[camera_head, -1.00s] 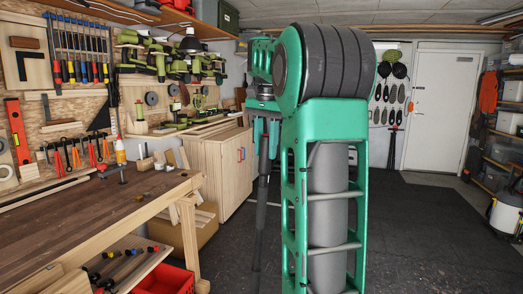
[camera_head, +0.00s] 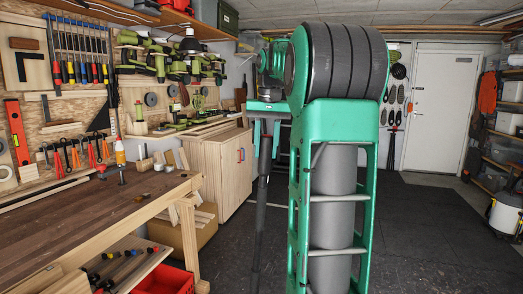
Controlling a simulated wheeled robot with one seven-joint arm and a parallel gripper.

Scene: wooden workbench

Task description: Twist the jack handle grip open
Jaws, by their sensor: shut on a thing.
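The jack handle (camera_head: 260,205) is a long dark grey pole, thicker in its upper part. It stands nearly upright, in front of the wooden cabinet, with its lower end over the dark floor. My gripper (camera_head: 264,128) is at the top of the pole, pointing down, and is shut on it. The fingers cover the top, so the grip's exact state is hard to tell. My green arm stands just to the right and hides what is behind it.
A wooden workbench (camera_head: 110,216) is at the left, with a red crate (camera_head: 165,281) under it. A wooden cabinet (camera_head: 213,165) stands behind the pole. Open dark floor (camera_head: 430,235) lies at the right, before a white door (camera_head: 440,110).

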